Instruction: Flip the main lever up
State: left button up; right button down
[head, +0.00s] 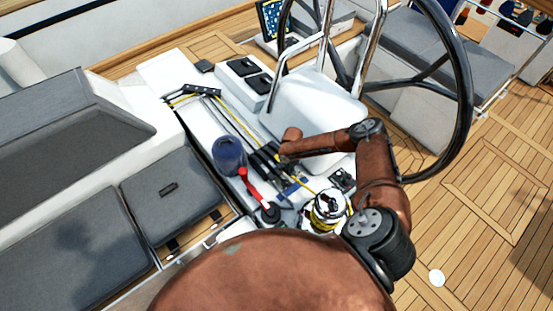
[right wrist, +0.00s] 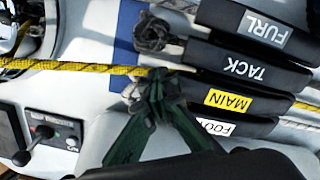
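The main lever (right wrist: 240,104) is a dark handle with a yellow MAIN label in the right wrist view. It lies in a row between the TACK lever (right wrist: 245,70) and a lever (right wrist: 222,128) whose label is partly covered. All these handles look flat. My right gripper (right wrist: 155,84) has green fingers that converge, with their tips together by the yellow rope, at the left end of the main lever. I cannot tell whether the tips touch the lever. In the head view my right arm reaches over the dark lever row (head: 264,160), and its gripper is hard to make out. My left gripper is out of view.
The FURL lever (right wrist: 255,30) lies beyond TACK. A yellow rope (right wrist: 70,66) runs left from the fingertips. A small control panel (right wrist: 52,138) sits lower left. In the head view, a winch (head: 327,208), a red handle (head: 252,188) and the steering wheel (head: 462,85) crowd the levers.

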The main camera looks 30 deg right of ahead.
jog(key=shift+r, duration=0.15)
jog(key=shift+w+r+p, duration=0.35)
jog(key=shift+r+p, duration=0.5)
jog(key=shift+r, duration=0.15)
jog(key=shift+w, duration=0.15)
